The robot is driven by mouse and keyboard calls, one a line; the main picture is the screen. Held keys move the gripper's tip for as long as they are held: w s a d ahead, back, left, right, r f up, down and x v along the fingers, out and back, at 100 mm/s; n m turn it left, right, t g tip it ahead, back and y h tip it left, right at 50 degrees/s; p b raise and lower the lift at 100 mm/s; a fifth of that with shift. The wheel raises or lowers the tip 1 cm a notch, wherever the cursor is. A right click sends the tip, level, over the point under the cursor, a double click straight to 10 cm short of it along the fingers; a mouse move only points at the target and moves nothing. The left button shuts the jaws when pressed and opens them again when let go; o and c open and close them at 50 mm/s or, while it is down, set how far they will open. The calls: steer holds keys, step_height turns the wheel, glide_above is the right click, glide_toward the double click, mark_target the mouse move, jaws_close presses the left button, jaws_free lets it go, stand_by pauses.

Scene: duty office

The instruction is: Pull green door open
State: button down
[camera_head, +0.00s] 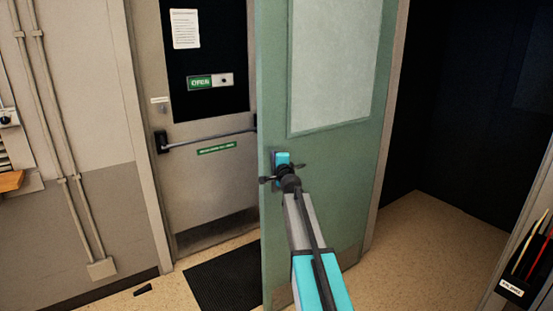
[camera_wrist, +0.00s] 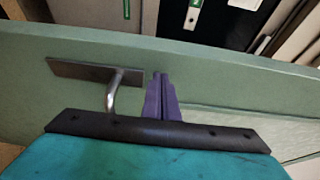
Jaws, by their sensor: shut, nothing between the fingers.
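The green door (camera_head: 340,170) has a pale window panel and stands ajar, its free edge at the left and the frame on its right. In the wrist view, the door (camera_wrist: 220,70) fills a wide band, with the grey lever handle (camera_wrist: 112,92) and its plate left of centre. My gripper (camera_head: 284,170) is at the door's handle side in the head view, where the arm partly hides the handle. In the wrist view, my gripper's purple fingers (camera_wrist: 161,82) are shut together and empty, just right of the lever. I cannot tell whether they touch the door.
A grey door (camera_head: 210,185) with a push bar (camera_head: 210,138) and an OPEN sign stands behind, left of the green door. A black mat (camera_head: 225,278) lies before it. A small dark object (camera_head: 143,290) lies on the floor. A rack (camera_head: 520,270) stands at right; floor between is clear.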

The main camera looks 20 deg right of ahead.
steer(key=shift+d, duration=0.15)
stand_by(0.3)
steer(key=s+a+p, duration=0.3)
steer(key=a, duration=0.6)
steer(key=shift+s+a+p, duration=0.15)
steer(key=shift+s+p, duration=0.15)
steer(key=shift+s, duration=0.1)
